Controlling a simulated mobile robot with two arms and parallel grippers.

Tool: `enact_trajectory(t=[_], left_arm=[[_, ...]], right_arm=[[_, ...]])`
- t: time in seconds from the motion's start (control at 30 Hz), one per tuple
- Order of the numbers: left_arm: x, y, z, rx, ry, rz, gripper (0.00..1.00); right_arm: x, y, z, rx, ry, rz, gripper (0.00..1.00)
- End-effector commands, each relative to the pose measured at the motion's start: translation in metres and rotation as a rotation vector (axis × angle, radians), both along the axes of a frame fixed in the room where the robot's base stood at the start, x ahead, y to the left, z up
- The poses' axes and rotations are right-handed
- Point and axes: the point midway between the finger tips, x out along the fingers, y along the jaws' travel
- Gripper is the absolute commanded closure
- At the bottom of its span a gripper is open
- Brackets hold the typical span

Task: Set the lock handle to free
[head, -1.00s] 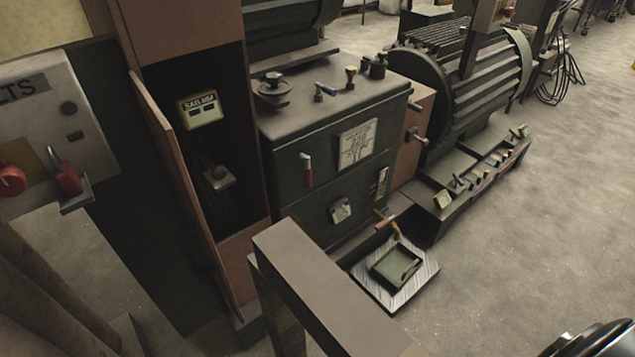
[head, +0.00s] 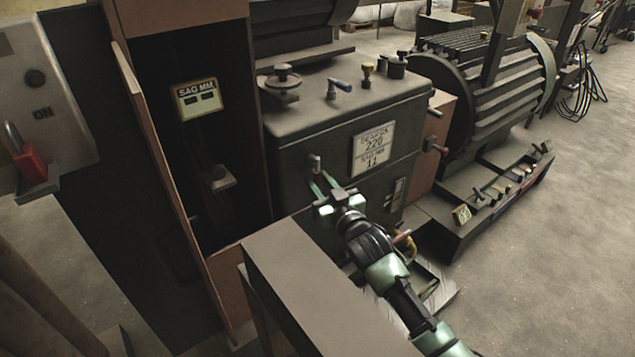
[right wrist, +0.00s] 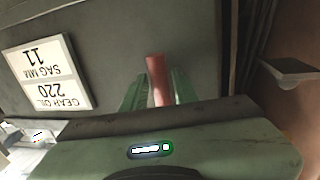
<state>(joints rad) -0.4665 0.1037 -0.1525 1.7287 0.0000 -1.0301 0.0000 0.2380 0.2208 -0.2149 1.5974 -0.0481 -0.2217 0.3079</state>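The lock handle appears to be the small red handle (right wrist: 158,80) on the front of the dark machine box. In the head view only its pale upper end (head: 316,163) shows above my right gripper (head: 322,184). The right gripper's green fingers point at the box front, left of the white "220 / 11" plate. In the right wrist view the fingers (right wrist: 158,92) stand on both sides of the red handle and look spread, with the handle between them. Whether a finger touches it is unclear. My left gripper is in neither view.
A brown and grey ledge (head: 315,285) stands in front of the box, left of my right arm. An open brown cabinet (head: 185,140) is at the left. A valve wheel (head: 283,78) and small knobs sit on the box top.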

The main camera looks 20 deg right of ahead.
Motion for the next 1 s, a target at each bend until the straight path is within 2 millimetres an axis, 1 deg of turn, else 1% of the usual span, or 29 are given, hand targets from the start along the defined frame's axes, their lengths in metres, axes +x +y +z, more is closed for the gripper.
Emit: enact_trajectory(t=[0.1, 0.37, 0.47, 0.5, 1.0], left_arm=[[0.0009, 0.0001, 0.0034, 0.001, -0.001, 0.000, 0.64], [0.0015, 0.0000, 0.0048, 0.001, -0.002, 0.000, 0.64], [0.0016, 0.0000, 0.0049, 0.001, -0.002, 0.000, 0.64], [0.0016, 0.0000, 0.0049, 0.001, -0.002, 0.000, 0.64], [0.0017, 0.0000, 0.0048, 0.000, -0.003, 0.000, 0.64]], right_arm=[[0.0074, 0.0011, 0.0000, 0.000, 0.000, 0.000, 0.71], [0.0086, 0.0015, -0.0001, 0.000, 0.000, 0.000, 0.71], [0.0085, 0.0015, -0.0001, 0.000, 0.000, 0.000, 0.96], [0.0085, 0.0015, -0.0002, 0.000, 0.001, 0.000, 1.00], [0.0083, 0.0015, -0.0005, 0.000, 0.001, 0.000, 1.00]])
